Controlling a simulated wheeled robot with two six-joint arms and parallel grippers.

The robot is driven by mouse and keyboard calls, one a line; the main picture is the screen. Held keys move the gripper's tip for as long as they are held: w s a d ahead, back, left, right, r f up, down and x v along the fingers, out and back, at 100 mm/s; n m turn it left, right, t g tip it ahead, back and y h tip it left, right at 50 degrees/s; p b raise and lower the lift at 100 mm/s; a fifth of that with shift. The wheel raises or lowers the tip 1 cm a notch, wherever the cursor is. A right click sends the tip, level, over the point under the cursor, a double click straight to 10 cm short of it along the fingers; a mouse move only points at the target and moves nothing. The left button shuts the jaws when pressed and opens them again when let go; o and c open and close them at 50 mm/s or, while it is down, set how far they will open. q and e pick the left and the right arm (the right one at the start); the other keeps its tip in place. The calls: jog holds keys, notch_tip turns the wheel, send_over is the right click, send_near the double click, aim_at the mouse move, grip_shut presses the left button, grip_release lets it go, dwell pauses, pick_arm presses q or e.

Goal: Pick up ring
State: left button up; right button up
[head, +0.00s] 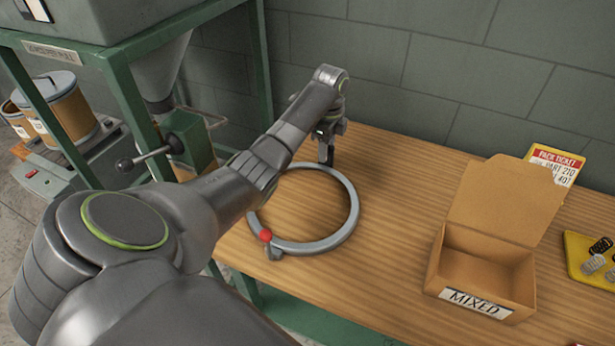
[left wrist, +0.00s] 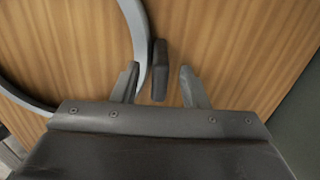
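A large grey ring (head: 350,217) lies flat on the wooden table, with a red knob (head: 265,236) and a small grey piece at its near left edge. My left gripper (head: 327,150) points down at the ring's far edge. In the left wrist view its fingers (left wrist: 160,70) are apart, with a dark upright block (left wrist: 160,85) between them, beside the ring's outer rim (left wrist: 137,25). I cannot tell whether the block is joined to the ring or whether a finger touches either. My right gripper is not in view.
An open cardboard box (head: 485,262) labelled MIXED stands to the right on the table (head: 400,190). Behind it is a yellow pick ticket (head: 555,163); a yellow tray (head: 580,262) with springs is at the far right. A green-framed machine (head: 130,110) stands left. The table between ring and box is clear.

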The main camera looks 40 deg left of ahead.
pick_arm(q)
jog(key=shift+f, duration=0.5)
jog(key=shift+s, duration=0.1)
grip_shut()
